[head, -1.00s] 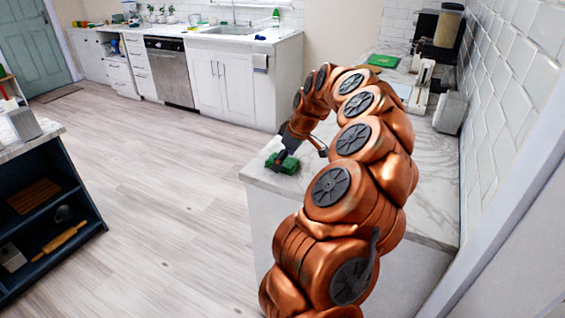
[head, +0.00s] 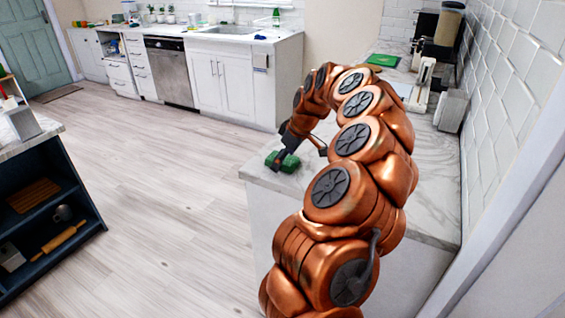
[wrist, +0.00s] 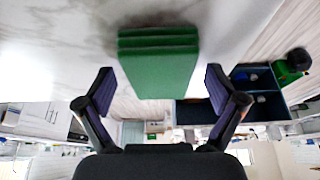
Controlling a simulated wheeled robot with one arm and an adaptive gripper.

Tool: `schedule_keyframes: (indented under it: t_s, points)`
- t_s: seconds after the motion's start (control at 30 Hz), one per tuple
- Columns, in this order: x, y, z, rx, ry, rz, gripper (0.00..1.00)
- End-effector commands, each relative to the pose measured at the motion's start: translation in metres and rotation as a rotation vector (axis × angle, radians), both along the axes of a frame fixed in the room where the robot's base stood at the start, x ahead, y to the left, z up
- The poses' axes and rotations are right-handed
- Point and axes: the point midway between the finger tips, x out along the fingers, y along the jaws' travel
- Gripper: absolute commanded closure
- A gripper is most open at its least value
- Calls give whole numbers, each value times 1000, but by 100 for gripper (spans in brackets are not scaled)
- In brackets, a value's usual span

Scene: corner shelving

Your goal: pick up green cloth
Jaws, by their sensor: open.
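The green cloth (head: 283,162) is a small folded stack near the front left corner of the marble counter (head: 425,195). In the wrist view the green cloth (wrist: 158,62) shows its folded layers, just beyond and between the finger tips. My gripper (head: 283,158) is at the cloth in the head view, with its fingers partly overlapping it. In the wrist view my gripper (wrist: 158,90) has its two dark fingers spread apart, one on each side of the cloth. I cannot tell whether a finger touches it.
A green board (head: 383,60), a white appliance (head: 451,111) and a coffee machine (head: 424,28) stand farther back on the counter by the tiled wall. A dark blue shelf unit (head: 45,205) stands at the left. The wooden floor between is clear.

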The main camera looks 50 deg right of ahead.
Motion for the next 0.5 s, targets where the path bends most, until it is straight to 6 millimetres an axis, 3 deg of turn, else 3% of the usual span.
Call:
schedule_keyframes:
  t_s: [0.23,0.5]
  points:
    - [0,0,0,0,0,0,7]
    - [0,0,0,0,0,0,35]
